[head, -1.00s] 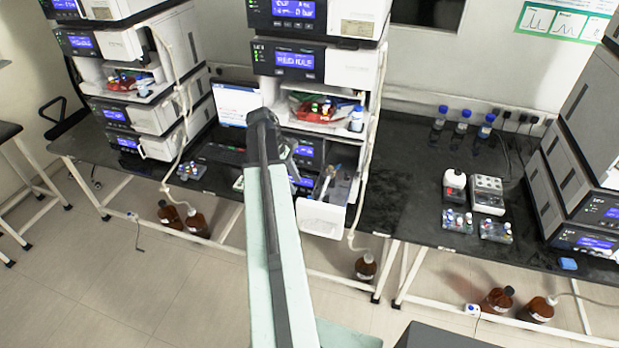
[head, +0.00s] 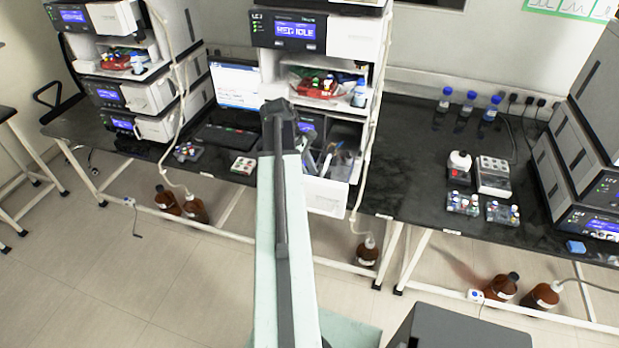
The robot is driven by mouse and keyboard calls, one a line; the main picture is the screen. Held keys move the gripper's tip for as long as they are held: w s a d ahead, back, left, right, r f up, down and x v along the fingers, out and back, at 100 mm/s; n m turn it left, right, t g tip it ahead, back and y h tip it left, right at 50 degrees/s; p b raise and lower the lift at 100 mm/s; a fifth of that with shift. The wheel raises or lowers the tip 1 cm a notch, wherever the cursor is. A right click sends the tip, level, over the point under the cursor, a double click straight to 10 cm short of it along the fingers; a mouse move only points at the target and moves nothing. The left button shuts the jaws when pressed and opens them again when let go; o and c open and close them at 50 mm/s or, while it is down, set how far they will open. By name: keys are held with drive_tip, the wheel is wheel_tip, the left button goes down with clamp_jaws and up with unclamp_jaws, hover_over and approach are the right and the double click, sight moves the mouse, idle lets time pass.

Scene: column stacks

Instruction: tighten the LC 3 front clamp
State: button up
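The middle instrument stack stands straight ahead, and its label (head: 259,15) is too small to read surely. Low in this stack is an open compartment (head: 345,140) with a white front tray (head: 327,197) pulled out. Pale, slender parts (head: 341,158) show inside it, but I cannot make out the front clamp. My arm rises from the bottom of the picture and covers the left part of this compartment. My gripper (head: 309,160) is mostly hidden behind the arm's dark upper joint, close in front of the compartment. I cannot see its fingers clearly or whether it holds anything.
Another stack (head: 135,95) stands at left and a third (head: 590,150) at right. A laptop (head: 228,125) sits left of the middle stack. Vials (head: 462,203), a white-topped device (head: 494,175) and blue-capped bottles (head: 466,105) stand on the right bench. Brown bottles (head: 500,289) stand on the floor.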

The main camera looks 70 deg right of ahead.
clamp_jaws()
drive_tip(key=shift+r, duration=0.1)
